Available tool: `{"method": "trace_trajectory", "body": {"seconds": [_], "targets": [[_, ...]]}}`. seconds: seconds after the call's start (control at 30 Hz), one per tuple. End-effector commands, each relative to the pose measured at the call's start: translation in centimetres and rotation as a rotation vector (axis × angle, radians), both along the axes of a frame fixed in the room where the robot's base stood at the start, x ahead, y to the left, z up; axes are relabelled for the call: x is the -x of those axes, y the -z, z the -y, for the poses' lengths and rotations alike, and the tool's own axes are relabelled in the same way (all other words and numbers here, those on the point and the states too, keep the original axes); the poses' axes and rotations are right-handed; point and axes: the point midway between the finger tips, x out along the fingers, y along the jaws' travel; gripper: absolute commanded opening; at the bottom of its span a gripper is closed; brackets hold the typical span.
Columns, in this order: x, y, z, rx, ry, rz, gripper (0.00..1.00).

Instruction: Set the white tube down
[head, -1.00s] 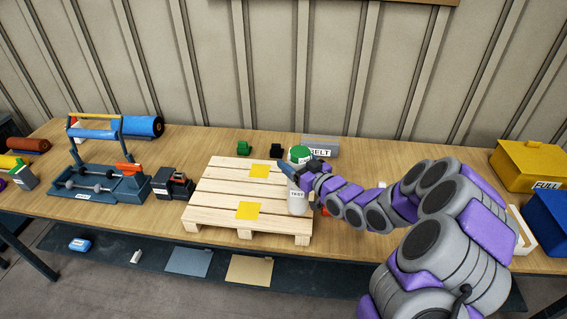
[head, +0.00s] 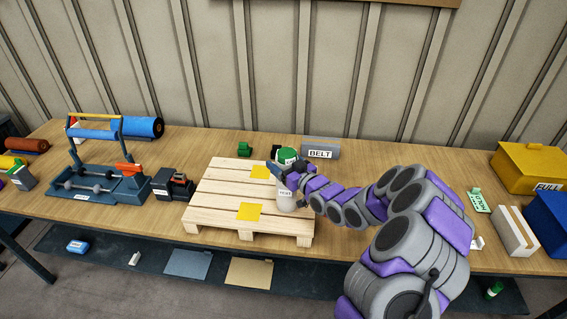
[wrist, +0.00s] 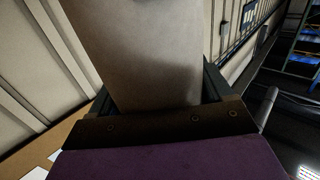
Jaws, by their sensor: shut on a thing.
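The white tube (head: 287,203) has a green cap and a dark-lettered label. It stands roughly upright at the right part of the wooden pallet (head: 215,190) in the head view. My gripper (head: 283,172) is shut around the tube's upper part, below the cap, and hides some of it. In the wrist view the tube's pale surface (wrist: 140,50) fills the space between the fingers. I cannot tell whether the tube's bottom touches the pallet.
Two yellow squares (head: 249,212) lie on the pallet. Behind it are a grey BELT block (head: 321,149) and a small green block (head: 244,149). A blue press frame (head: 100,180) and a dark device (head: 172,185) stand left. A yellow FULL bin (head: 527,166) stands right.

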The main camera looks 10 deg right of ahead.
Motion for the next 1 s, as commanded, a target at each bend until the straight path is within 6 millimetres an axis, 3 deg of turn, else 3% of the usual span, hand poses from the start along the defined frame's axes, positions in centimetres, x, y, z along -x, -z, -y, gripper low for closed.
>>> {"method": "trace_trajectory", "body": {"seconds": [0.13,0.17,0.33,0.7,1.0], "targets": [[0.0,0.0,0.1,0.0,0.001,0.001,0.16],[0.0,0.0,0.1,0.0,0.001,0.001,0.81],[0.0,0.0,0.1,0.0,0.001,0.001,0.98],[0.3,-0.1,0.3,0.0,0.002,0.0,1.0],[3.5,-0.1,2.1,-0.003,0.004,0.0,1.0]]}}
